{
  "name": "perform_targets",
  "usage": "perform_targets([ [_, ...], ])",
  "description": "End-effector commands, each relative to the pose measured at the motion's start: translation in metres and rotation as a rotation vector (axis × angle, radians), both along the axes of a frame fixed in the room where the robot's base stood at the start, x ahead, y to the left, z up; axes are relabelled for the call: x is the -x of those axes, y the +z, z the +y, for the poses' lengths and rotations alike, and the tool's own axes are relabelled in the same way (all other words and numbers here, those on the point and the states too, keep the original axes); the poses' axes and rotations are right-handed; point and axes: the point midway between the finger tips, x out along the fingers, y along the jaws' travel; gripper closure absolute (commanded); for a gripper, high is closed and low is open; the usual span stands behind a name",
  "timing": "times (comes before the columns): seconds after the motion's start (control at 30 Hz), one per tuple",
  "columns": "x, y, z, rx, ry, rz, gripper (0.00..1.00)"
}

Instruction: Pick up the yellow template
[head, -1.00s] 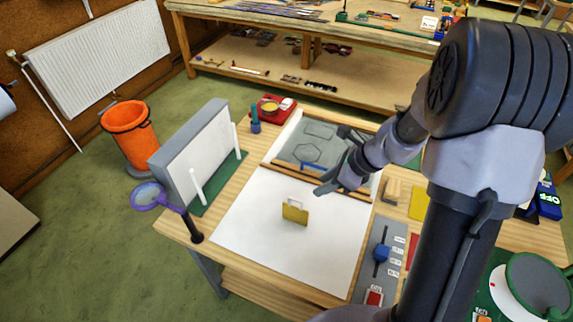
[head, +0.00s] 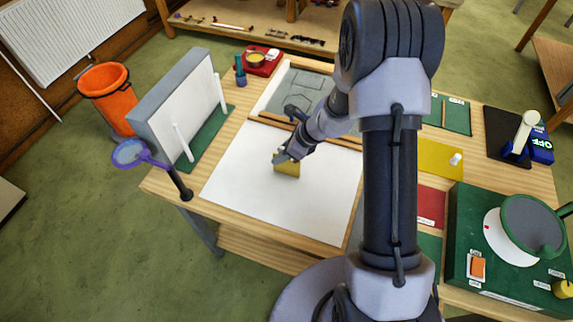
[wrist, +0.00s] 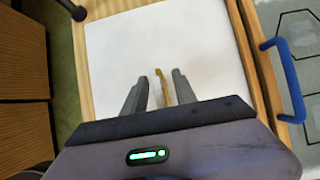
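The yellow template (head: 287,170) stands upright on the white sheet (head: 255,195) on the workbench. In the head view my gripper (head: 282,157) is at its top and hides part of it. In the wrist view the template (wrist: 166,88) shows nearly edge-on between my two fingers.
A grey board with white posts (head: 180,105) stands left, near a purple-rimmed magnifier (head: 130,153). A wooden rail (head: 268,121) and grey drawing board (head: 290,90) lie behind the sheet. A green machine (head: 470,260) stands right. The sheet around the template is clear.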

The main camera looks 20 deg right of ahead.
Motion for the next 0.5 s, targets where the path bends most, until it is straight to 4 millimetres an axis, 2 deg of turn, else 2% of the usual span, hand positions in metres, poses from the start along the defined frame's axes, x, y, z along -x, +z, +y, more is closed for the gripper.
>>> perform_targets([
  [0.07,0.0002,0.0004,0.0000,0.000,0.000,0.000,0.70],
  [0.2,0.0002,0.0005,-0.0001,0.000,0.000,0.000,0.98],
  [0.23,0.0003,0.0005,0.0000,0.000,0.000,0.000,1.00],
  [0.5,0.0003,0.0006,-0.0001,0.000,0.001,0.001,1.00],
])
